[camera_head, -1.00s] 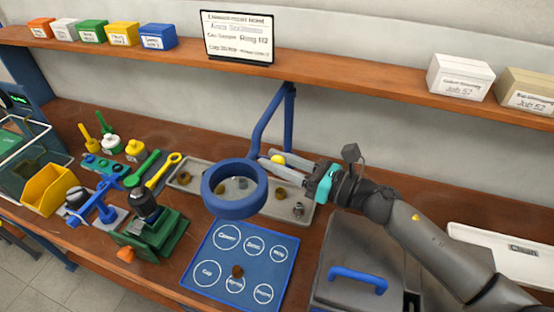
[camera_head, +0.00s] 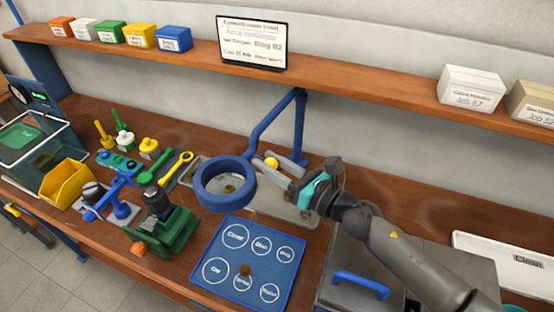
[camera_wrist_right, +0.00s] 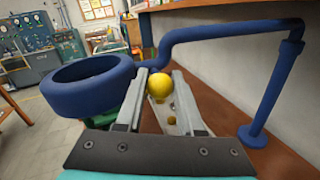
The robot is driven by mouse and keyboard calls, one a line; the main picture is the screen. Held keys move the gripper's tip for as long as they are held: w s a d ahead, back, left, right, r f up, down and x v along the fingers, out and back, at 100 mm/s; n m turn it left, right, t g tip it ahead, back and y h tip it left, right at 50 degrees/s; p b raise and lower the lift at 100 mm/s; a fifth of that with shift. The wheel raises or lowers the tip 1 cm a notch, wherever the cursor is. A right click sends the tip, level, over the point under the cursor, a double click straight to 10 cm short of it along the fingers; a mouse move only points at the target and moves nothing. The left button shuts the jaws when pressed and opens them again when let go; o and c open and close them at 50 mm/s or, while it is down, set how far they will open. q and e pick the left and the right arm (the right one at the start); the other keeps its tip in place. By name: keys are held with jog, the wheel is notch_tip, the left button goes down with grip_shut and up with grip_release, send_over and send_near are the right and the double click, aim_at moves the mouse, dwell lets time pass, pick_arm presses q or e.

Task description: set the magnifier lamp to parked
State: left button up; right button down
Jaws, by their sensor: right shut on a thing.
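The magnifier lamp has a blue ring head (camera_head: 225,184) on a blue jointed arm (camera_head: 272,122) that rises from a post at the back of the bench. Its ring hangs over the grey tray, left of my right gripper. My right gripper (camera_head: 280,169) is shut on the lamp's yellow knob (camera_head: 271,163). In the right wrist view the yellow knob (camera_wrist_right: 160,86) sits between the two fingers (camera_wrist_right: 158,95), with the ring head (camera_wrist_right: 90,84) to the left and the blue arm (camera_wrist_right: 235,30) running to the right. My left gripper is not in view.
A grey tray (camera_head: 262,203) with small parts lies below the lamp. A blue labelled mat (camera_head: 262,250) is in front of it. A green vise (camera_head: 165,232) stands at left front. A grey case with blue handle (camera_head: 360,284) is at right front. A shelf (camera_head: 350,82) runs above.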

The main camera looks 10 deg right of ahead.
jog(key=c, duration=0.8)
grip_release()
jog(key=shift+s+d+f, duration=0.1)
jog(key=shift+s+d, duration=0.2)
jog(key=shift+s, duration=0.1)
jog(key=shift+b+v, duration=2.55)
jog(key=shift+v, duration=4.6)
